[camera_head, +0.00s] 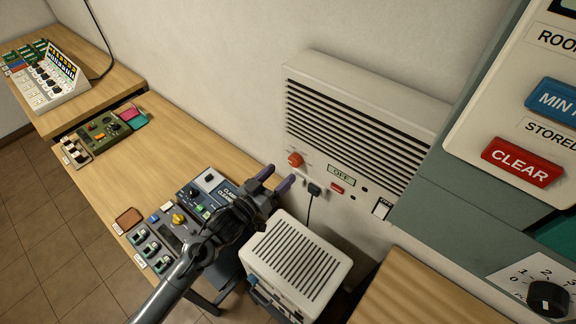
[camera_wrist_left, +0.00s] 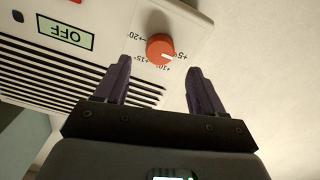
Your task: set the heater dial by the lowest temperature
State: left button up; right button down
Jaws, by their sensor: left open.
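The heater (camera_head: 360,115) is a pale wall unit with dark slats. Its red round dial (camera_head: 295,160) sits at the lower left, and a small green display (camera_head: 341,175) reads OFF. The dial also shows in the left wrist view (camera_wrist_left: 160,48), with marks from +5° to +20° around it and its white pointer near the +5° end. My left gripper (camera_head: 278,177) is open, its purple fingers pointing at the dial. In the left wrist view the dial lies just beyond the gap between the fingertips (camera_wrist_left: 159,68), apart from them. My right gripper is not in view.
A large thermometer panel at right has a blue MIN button (camera_head: 556,101) and a red CLEAR button (camera_head: 522,162); its reading is out of frame. A white slatted box (camera_head: 300,258) stands below the heater. A wooden bench (camera_head: 185,137) at left carries several devices.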

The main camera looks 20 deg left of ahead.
aim_at(293, 163)
pick_arm(q)
jog(key=shift+x, duration=2.3)
jog(key=c, duration=1.1)
jog(key=shift+o, duration=0.2)
jog(key=m+p, duration=0.1)
jog(key=m, duration=0.4)
jog(key=shift+m, duration=0.3)
jog(key=m, duration=0.6)
